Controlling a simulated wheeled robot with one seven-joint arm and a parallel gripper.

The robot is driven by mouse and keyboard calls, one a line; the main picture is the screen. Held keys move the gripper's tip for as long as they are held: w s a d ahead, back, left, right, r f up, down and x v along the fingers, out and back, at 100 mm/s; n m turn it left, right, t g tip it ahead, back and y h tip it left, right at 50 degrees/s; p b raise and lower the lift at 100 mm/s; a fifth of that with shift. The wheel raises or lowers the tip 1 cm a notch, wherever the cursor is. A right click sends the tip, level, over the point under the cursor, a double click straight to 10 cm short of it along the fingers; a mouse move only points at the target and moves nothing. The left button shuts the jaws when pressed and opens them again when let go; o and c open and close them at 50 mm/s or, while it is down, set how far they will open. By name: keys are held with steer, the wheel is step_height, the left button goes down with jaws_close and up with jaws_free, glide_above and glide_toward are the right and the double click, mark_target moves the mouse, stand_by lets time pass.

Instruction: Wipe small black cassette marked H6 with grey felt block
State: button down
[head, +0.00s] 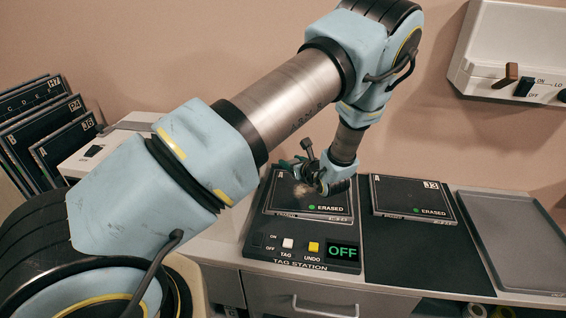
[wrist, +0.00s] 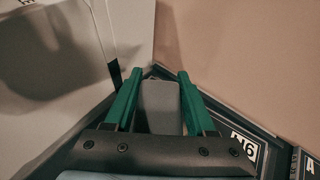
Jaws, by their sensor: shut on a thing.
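The cassette marked H6 (wrist: 243,145) is black with a pale-edged label. It lies on the tag station (head: 258,245) in the head view, its face (head: 283,205) reading ERASED with a green dot; my gripper hides its upper part and label there. My gripper (head: 312,180) is over this cassette. In the wrist view its green fingers are shut on the grey felt block (wrist: 160,106). The block is hidden or too small to tell in the head view. I cannot tell whether the block touches the cassette.
A similar cassette marked J3 (head: 405,197) lies on the black mat (head: 420,258) to the right. A grey tray (head: 515,240) is farther right. Several cassettes (head: 45,130) stand upright at left, beside a white box (head: 88,155). A switch box (head: 510,50) hangs on the wall.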

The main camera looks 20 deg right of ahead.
mark_target(302, 187)
steer(key=shift+f+b, duration=1.55)
steer(key=shift+f, duration=1.35)
steer(key=shift+f+b, duration=0.9)
steer(key=shift+f, duration=0.1)
steer(key=shift+s+d+r+b, duration=0.1)
steer(key=shift+s+d+b, duration=0.25)
steer(key=shift+d, duration=0.5)
steer(key=shift+s+d+b, duration=0.1)
steer(key=shift+s+d, duration=0.35)
steer(key=shift+d, duration=0.4)
steer(key=shift+s+d+b, duration=0.25)
steer(key=shift+s+d, duration=0.05)
steer(key=shift+d, duration=0.3)
steer(key=shift+s+d+b, duration=0.25)
steer(key=shift+d+b, duration=0.05)
steer(key=shift+d, duration=0.3)
steer(key=shift+s+d+b, duration=0.25)
steer(key=shift+s+d, duration=0.05)
steer(key=shift+d, duration=0.3)
steer(key=shift+a, duration=0.1)
